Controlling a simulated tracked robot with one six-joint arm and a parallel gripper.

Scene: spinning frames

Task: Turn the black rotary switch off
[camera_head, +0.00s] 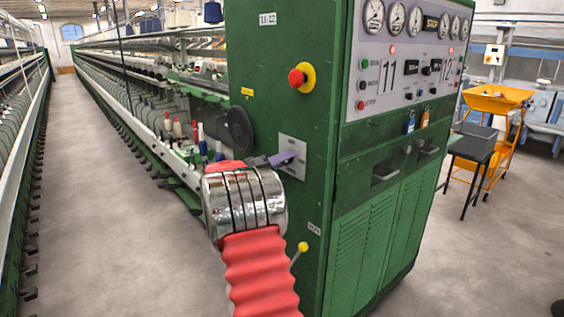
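A pale grey plate (296,146) is fixed to the side of the green cabinet (265,85). My arm, with a chrome joint and red sleeve, reaches up from the bottom. My gripper (282,159), dark with a purplish tip, overlaps the left part of the plate. I cannot tell whether it touches the plate or whether its fingers are apart. No rotary switch shows clearly on the plate; that part of it is covered by the gripper.
A red button on a yellow disc (302,77) is above the plate, and a black round disc (238,128) is to its left. A yellow-knobbed lever (301,248) stands right of my arm. Spinning frames (120,100) line the aisle; floor at left is clear.

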